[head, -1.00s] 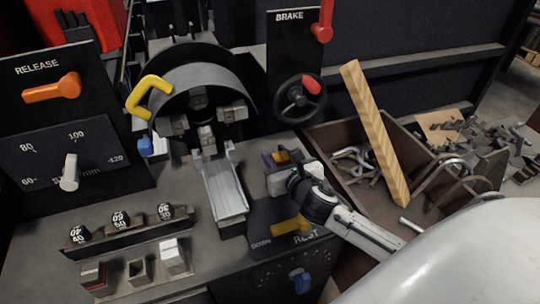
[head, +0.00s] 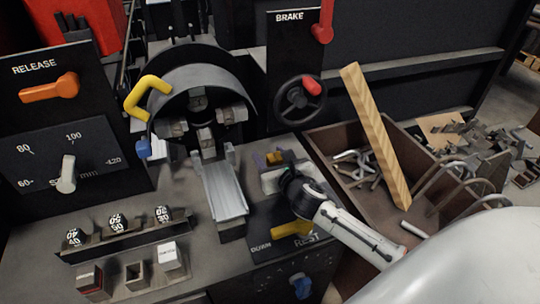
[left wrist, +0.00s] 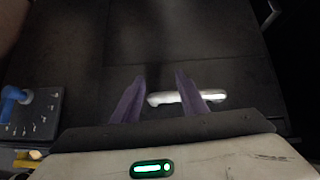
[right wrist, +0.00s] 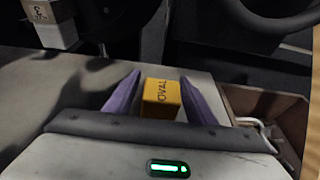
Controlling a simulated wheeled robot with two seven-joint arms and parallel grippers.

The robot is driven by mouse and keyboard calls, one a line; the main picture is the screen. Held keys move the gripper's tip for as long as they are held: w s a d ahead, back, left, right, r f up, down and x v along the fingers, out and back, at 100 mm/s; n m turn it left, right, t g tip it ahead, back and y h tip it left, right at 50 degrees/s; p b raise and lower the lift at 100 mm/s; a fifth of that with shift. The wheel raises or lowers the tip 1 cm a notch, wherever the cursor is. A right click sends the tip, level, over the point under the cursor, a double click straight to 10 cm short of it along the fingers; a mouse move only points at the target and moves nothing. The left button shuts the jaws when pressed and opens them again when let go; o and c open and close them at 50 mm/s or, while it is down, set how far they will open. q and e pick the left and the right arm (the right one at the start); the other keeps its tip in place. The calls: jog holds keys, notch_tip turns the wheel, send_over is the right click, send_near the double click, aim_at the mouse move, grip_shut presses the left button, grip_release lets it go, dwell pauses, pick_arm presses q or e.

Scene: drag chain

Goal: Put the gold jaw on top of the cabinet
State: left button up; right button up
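The gold jaw (right wrist: 161,98), a small block lettered OVAL, stands between the purple fingers of my right gripper (right wrist: 159,82) in the right wrist view. The fingers are apart, and a narrow gap shows at the jaw's left side; contact on the right is unclear. In the head view the jaw (head: 276,157) shows just beyond my right gripper (head: 271,160), over the grey bench top. My left gripper (left wrist: 160,75) is open and empty in front of dark panels with a pale bar; it is not in the head view. I cannot tell which surface is the cabinet.
A brown bin (head: 332,148) with metal hooks and a wooden bar (head: 375,135) lies right of the gripper. A chuck with jaws (head: 207,137) and a metal slide (head: 222,185) are to the left. Numbered pieces stand in a rack (head: 125,240). A brake handwheel (head: 290,112) is behind.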

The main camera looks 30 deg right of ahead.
jog(key=shift+r, duration=0.2)
jog(key=p+v, duration=0.1)
jog(key=v, duration=1.1)
jog(key=shift+a+p, duration=0.1)
jog(key=shift+p, duration=0.25)
jog(key=shift+f, duration=0.1)
